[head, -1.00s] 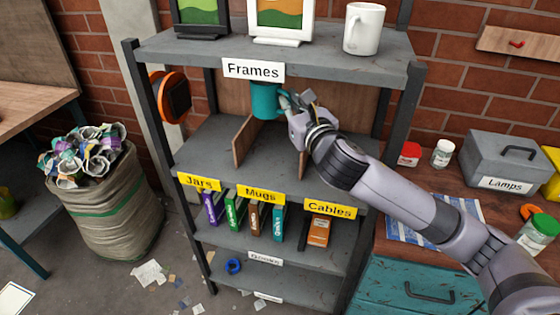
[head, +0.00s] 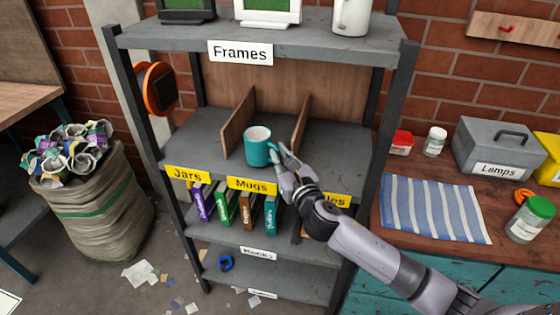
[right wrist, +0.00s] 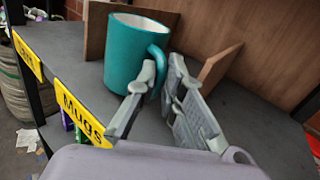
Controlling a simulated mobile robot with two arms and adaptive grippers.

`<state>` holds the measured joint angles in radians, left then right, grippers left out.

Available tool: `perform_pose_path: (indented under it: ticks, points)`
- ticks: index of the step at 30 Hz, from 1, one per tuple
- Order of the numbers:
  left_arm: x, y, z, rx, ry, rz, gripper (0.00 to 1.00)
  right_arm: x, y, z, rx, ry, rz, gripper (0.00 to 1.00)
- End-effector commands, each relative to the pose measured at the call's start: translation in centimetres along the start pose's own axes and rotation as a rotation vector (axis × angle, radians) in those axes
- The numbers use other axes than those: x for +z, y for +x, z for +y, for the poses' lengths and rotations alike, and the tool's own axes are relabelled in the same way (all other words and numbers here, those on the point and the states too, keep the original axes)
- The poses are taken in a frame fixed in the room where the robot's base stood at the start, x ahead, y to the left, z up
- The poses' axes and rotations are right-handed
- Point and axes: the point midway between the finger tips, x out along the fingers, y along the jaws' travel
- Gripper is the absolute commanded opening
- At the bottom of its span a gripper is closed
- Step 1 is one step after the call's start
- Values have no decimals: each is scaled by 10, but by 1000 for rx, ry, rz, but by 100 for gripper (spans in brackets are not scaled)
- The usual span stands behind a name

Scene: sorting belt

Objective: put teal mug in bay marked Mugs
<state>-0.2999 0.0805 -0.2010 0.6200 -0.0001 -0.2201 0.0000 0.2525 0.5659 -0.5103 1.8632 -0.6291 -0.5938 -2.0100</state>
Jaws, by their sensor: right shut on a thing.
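The teal mug (head: 256,152) is upright in the middle bay, near the shelf's front edge; it also shows in the right wrist view (right wrist: 124,55). The yellow Mugs label (head: 251,185) is on the shelf edge just below it, and is also in the right wrist view (right wrist: 80,117). My right gripper (head: 280,154) is at the mug's right side, shut on its handle (right wrist: 158,62). I cannot tell whether the mug's base touches the shelf. My left gripper is not in view.
Wooden dividers stand left (head: 238,124) and right (head: 300,122) of the mug. The Jars label (head: 187,175) marks the bay on the left. My right arm partly covers the label on the right. The top shelf (head: 330,52) with its Frames label (head: 240,53) overhangs the bays.

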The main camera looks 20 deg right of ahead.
Motion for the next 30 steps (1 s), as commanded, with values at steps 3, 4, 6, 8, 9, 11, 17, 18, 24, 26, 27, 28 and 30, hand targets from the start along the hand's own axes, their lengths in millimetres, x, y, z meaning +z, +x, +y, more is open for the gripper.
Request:
perform_pose_path:
  ticks: [3, 4, 6, 8, 9, 11, 17, 18, 24, 26, 27, 28, 30]
  points:
    - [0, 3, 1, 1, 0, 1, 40, -7, 0, 0, 0, 1, -3, 0]
    - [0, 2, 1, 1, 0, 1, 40, -7, 0, 0, 0, 1, -3, 0]
    - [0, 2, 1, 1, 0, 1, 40, -6, 0, 0, 0, 0, -4, 0]
    - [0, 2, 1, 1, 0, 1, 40, -6, 0, 0, 0, 0, -4, 0]
    - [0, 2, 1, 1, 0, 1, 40, -6, 0, 0, 0, 0, -4, 0]
    - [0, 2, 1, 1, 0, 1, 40, -7, 0, 0, 0, 0, -4, 0]
    - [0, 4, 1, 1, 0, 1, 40, -10, 0, 0, 0, -1, -1, 16]
    - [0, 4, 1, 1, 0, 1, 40, -10, 0, 0, 0, -1, -1, 19]
    - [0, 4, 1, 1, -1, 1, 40, -10, 0, 0, 0, -1, -1, 29]
    - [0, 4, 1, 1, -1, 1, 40, -10, 0, 0, 0, -1, -1, 29]
    - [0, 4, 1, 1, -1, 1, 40, -10, 0, 0, 0, -1, -1, 29]
    - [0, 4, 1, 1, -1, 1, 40, -10, 0, 0, 0, -1, -1, 29]
    - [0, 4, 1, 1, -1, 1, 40, -10, 0, 0, 0, -1, -1, 29]
